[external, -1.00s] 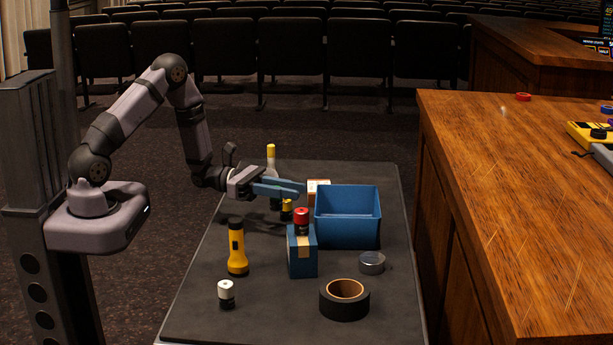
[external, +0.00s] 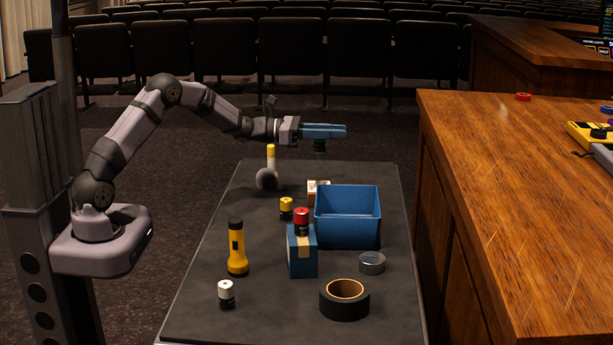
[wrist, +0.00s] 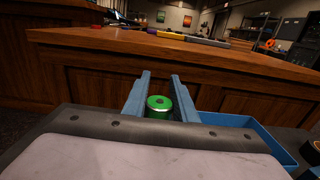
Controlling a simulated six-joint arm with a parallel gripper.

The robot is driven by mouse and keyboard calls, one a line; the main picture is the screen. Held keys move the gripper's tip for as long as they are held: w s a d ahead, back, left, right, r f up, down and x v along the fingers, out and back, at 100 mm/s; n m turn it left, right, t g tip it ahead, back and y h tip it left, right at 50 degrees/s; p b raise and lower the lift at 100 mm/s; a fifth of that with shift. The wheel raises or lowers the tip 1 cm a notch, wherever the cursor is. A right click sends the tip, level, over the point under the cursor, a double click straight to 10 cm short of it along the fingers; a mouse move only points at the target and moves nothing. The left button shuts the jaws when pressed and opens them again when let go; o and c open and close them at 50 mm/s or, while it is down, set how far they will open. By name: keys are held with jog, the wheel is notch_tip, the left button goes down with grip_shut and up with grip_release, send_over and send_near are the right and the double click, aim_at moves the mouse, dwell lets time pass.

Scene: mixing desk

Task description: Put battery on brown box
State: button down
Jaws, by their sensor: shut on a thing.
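My gripper (external: 343,131) is raised above the far end of the dark table and shut on a battery. In the wrist view the battery shows a green top (wrist: 158,106) between the two blue fingers (wrist: 160,78). In the external view its dark lower part (external: 319,147) hangs below the fingers. The brown box (external: 318,187) is small and stands behind the blue bin, which partly hides it; the gripper is well above it. Other batteries stand on the table: a yellow-topped one (external: 286,208) and a white-topped one (external: 226,294). A red-topped one (external: 301,221) stands on a blue box.
The blue bin (external: 347,228) is open and at the right. The blue box (external: 302,260), flashlight (external: 237,250), black tape roll (external: 344,300), grey tape roll (external: 372,262) and a yellow-capped bottle (external: 268,176) also stand on the table. A wooden desk (external: 500,190) borders the right.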

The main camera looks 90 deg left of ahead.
notch_tip(320, 180, down, 10)
jog(key=b, duration=0.2)
dwell(0.7)
jog(key=shift+f, duration=0.2)
jog(key=c, duration=1.4)
grip_release()
jog(key=shift+c, duration=0.2)
jog(key=shift+r, duration=0.15)
jog(key=s+p, duration=0.1)
jog(key=s, duration=1.1)
